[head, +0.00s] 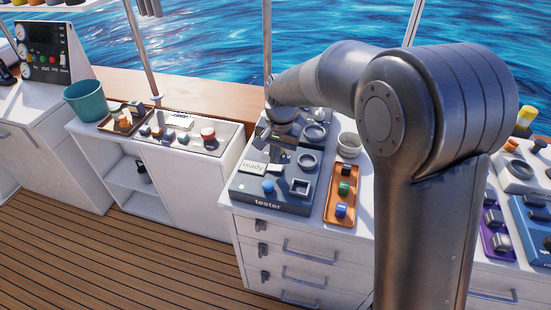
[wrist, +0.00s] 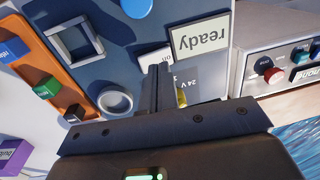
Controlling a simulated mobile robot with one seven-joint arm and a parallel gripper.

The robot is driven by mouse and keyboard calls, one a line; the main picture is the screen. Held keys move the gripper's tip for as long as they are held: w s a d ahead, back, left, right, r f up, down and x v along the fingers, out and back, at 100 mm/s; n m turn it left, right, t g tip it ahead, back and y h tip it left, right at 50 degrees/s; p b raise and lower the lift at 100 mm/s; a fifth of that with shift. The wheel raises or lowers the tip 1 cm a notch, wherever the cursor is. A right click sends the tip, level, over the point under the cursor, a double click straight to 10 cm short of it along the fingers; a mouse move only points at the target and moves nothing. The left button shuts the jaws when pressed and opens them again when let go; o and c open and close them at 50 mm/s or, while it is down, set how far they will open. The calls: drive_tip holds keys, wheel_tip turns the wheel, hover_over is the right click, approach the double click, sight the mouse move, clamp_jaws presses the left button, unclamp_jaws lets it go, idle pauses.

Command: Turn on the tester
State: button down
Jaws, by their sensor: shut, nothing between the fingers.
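The tester (head: 268,204) is a dark blue-grey panel on the white drawer cabinet, with a "ready" sign (head: 254,168), a blue button (head: 268,186), a square frame (head: 300,187) and a ring (head: 307,161). My gripper (head: 280,148) is over its upper part. In the wrist view, my gripper (wrist: 159,72) is shut and empty, with its fingertips close to a small white "on" label (wrist: 155,55). A "24 V" label and a yellow piece (wrist: 182,98) show just right of the fingers. The fingers hide part of the panel there, and I cannot tell whether they touch it.
An orange tray (head: 331,215) with coloured blocks lies right of the tester, with a white cup (head: 349,145) behind it. A lower counter (head: 180,150) to the left bears a red button (head: 208,133) and a teal bucket (head: 86,101). The wooden deck in front is clear.

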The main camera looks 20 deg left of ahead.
sight(269, 166)
wheel_tip(269, 166, up, 12)
drive_tip(key=a, duration=0.2)
drive_tip(key=shift+r, duration=0.15)
